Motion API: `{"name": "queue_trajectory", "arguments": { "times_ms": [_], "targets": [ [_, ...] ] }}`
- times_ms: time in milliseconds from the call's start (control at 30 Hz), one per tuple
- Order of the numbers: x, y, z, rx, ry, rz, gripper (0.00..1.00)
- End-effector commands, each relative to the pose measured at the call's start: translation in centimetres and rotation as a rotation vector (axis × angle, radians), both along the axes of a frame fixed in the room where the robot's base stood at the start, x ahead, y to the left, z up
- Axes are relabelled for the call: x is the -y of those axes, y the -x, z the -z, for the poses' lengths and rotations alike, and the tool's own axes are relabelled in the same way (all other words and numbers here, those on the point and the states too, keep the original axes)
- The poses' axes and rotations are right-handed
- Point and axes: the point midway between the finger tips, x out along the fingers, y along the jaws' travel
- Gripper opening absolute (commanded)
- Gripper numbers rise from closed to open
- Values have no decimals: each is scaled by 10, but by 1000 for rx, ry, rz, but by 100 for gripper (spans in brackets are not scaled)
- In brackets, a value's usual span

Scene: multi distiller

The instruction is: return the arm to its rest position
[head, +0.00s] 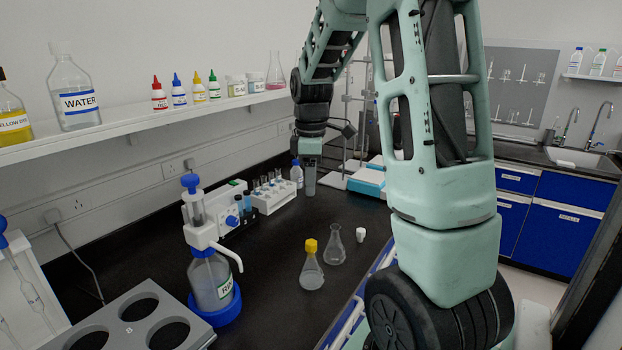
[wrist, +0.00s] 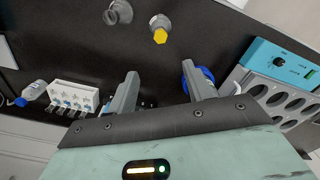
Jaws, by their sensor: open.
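My arm (head: 445,170) reaches in from the right and bends over at the top of the head view, with its wrist hanging above the bench. My gripper (head: 309,188) points down over the black bench beside the tube rack. In the wrist view my gripper (wrist: 160,82) shows two fingers spread apart, with nothing held between them.
The yellow-capped flask (head: 311,268), an open flask (head: 335,245) and a small white piece (head: 360,235) stand on the bench. A dispenser bottle (head: 210,275) stands left, below the wall shelf (head: 130,122). The tube rack (head: 272,195) is near my gripper. Stands rise behind.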

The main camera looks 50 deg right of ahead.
Motion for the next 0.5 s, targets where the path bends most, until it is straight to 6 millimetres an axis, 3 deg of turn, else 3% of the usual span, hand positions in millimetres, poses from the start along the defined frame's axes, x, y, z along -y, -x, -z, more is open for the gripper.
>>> {"name": "queue_trajectory", "arguments": {
  "times_ms": [500],
  "targets": [
    [-7, -2, 1, 1, -2, -4, 51]
  ]
}}
